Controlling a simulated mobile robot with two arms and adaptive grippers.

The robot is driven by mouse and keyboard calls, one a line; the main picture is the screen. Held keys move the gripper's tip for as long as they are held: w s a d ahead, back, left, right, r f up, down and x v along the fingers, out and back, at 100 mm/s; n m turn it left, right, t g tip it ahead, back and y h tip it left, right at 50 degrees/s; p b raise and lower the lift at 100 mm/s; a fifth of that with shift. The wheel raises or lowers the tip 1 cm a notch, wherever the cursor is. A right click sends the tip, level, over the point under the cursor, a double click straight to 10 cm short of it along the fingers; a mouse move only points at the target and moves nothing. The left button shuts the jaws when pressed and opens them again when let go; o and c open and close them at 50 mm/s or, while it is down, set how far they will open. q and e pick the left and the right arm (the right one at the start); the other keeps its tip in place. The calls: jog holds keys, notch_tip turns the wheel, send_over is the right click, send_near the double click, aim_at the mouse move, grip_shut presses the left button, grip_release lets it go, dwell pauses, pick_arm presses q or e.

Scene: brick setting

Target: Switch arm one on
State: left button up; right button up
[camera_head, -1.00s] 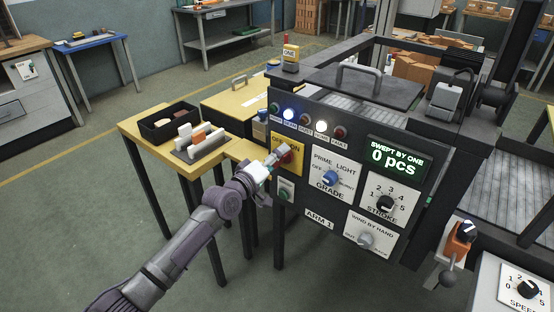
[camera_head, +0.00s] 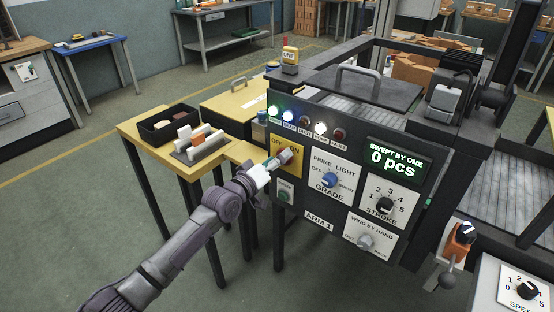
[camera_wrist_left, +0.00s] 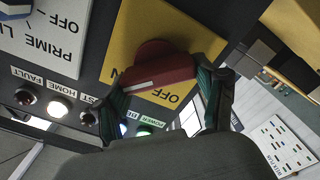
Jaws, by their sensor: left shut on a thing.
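The arm-one panel (camera_head: 310,215), labelled ARM 1, faces me in the head view. Its yellow plate (camera_head: 294,167) carries a red rotary switch (camera_head: 284,156) with OFF and ON lettering. My left gripper (camera_head: 272,163) is shut on this switch. In the left wrist view the red knob (camera_wrist_left: 160,65) sits between both fingers, with a pale line across its face. The leftmost lamp (camera_head: 274,110), marked POWER in the wrist view, glows green. My right gripper is not in view.
Close by on the panel are a green button (camera_head: 284,196), a blue grade knob (camera_head: 330,180), a black stroke knob (camera_head: 385,205) and a hand-wind knob (camera_head: 366,241). A yellow table (camera_head: 135,130) with a black bin (camera_head: 163,130) stands left. The display (camera_head: 397,160) reads 0 pcs.

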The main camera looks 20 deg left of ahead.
pick_arm(q)
jog(key=shift+f, duration=0.1)
jog(key=o, duration=1.1)
jog(key=shift+o, duration=0.2)
jog(key=v, duration=1.2)
